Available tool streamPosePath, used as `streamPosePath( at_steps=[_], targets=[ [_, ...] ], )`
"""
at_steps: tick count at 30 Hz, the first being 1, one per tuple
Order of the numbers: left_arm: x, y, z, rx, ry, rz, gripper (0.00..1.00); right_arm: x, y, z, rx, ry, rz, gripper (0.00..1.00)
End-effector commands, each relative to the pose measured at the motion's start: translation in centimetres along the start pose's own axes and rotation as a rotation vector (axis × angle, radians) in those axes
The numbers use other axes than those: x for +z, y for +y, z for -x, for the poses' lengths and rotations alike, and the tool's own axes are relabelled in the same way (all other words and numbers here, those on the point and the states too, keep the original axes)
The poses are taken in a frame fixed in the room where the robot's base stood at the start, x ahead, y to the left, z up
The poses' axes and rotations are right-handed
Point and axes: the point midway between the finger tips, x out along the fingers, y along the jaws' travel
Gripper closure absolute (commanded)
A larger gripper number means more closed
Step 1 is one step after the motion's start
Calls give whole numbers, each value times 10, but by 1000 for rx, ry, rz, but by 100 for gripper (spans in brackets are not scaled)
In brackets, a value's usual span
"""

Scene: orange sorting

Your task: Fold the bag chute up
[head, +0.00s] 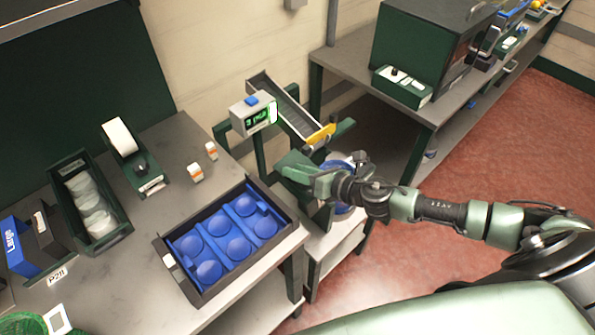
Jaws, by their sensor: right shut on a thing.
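A counting stand with a lit green display (260,118) stands beyond the front table. A dark sloped ramp (284,106) with a yellow end piece (320,134) runs down to the right beside the display. Below it is a green folding piece that looks like the bag chute (296,166), tilted beside the stand. My right gripper (320,183) is at this piece and shut on it; the fingertips and exact contact are partly hidden by the wrist. Blue parts show behind and below the wrist. My left gripper is not in view.
A black tray (284,203) with a blue cupped insert stands on the left table near my right gripper. A green bin (118,238) and a label printer (133,152) stand farther left. A bench (342,62) with a dark green box (425,38) is at the back right.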

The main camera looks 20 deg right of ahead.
Motion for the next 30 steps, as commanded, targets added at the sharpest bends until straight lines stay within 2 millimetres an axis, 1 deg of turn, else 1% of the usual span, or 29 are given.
streamPosePath(
  at_steps=[1, 5, 6, 7, 15, 18, 20, 25, 30],
  targets=[
    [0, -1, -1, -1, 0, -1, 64, -20, 6, 0, 16, 33, -19, 100],
    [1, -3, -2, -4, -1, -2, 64, -20, 6, 0, 16, 33, -20, 100],
    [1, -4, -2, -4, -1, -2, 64, -20, 5, 0, 15, 33, -20, 63],
    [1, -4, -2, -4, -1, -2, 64, -20, 5, 0, 16, 33, -20, 62],
    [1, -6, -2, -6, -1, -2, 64, -21, 5, 1, 14, 33, -22, 62],
    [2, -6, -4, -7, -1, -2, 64, -21, 3, 5, 12, 33, -21, 62],
    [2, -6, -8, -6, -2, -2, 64, -22, 2, 12, 11, 32, -20, 62],
    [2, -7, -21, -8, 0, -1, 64, -20, 0, 39, 9, 27, -16, 62],
    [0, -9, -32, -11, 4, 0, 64, -14, 0, 63, 6, 14, -9, 62]
  ],
)
